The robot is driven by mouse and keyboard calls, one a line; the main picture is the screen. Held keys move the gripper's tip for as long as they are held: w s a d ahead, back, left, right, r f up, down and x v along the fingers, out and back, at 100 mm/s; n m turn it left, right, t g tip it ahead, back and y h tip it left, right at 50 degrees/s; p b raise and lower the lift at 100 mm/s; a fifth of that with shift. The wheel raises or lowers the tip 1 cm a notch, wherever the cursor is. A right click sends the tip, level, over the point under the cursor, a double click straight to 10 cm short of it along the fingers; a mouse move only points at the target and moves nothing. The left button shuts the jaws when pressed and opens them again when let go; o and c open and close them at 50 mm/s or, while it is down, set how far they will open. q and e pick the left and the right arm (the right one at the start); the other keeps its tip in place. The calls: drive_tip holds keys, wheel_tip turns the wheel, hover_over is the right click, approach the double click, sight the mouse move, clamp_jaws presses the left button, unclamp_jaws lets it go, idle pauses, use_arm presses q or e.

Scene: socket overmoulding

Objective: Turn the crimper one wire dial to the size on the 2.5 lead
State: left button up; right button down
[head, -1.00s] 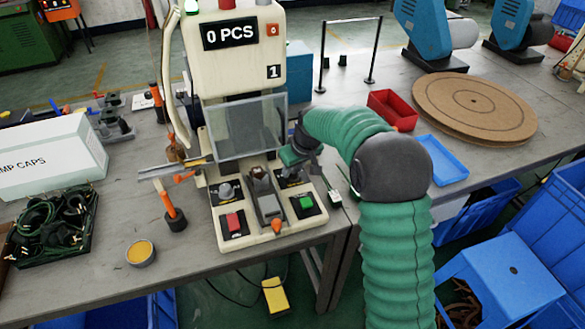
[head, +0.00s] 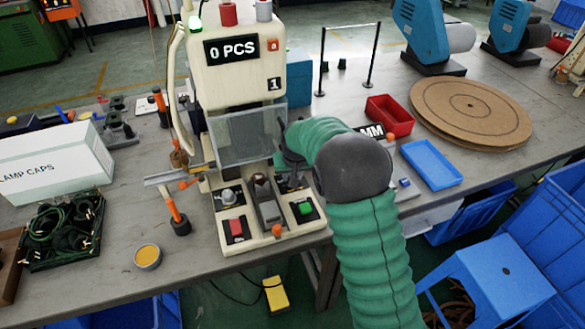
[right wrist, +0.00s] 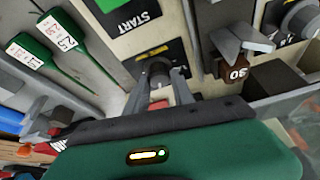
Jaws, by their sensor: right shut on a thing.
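The cream crimper (head: 233,86) stands on the bench, its counter reading 0 PCS. My right gripper (head: 289,178) is at the right-hand dial of its front panel, behind the green start button (head: 305,208). In the right wrist view my right gripper (right wrist: 158,84) has its fingers shut on both sides of a dark round dial (right wrist: 157,68). The dial's pointer and scale cannot be read. A second, grey dial (head: 228,196) is on the panel's left side. A green lead piece with a white 2.5 tag (right wrist: 68,41) lies beside the panel. My left gripper is not in view.
A red button (head: 236,228) and the central crimp die (head: 262,187) are close to the gripper. A clear guard (head: 247,136) is above the panel. Another tagged green piece (right wrist: 25,52) lies near the 2.5 one. Red (head: 390,113) and blue (head: 432,163) trays stand right.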

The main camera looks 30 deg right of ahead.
drive_tip(key=m+p, duration=0.2)
drive_tip(key=m+g+h+p, duration=0.1)
drive_tip(key=m+p, duration=0.1)
drive_tip(key=shift+a+r+h, duration=0.1)
drive_tip(key=shift+r+h, duration=0.05)
drive_tip(key=shift+h, duration=0.15)
drive_tip(key=shift+f+m+g+p, duration=0.2)
drive_tip(key=shift+m+g+p, duration=0.3)
drive_tip(key=shift+m+p, duration=0.8)
drive_tip(key=shift+m, duration=0.4)
drive_tip(key=c, duration=1.1)
unclamp_jaws()
drive_tip(key=shift+w, duration=0.1)
drive_tip(key=v, duration=1.6)
drive_tip(key=shift+a+r+p, duration=0.2)
drive_tip(key=shift+a+p, duration=0.2)
drive_tip(key=shift+a, duration=0.1)
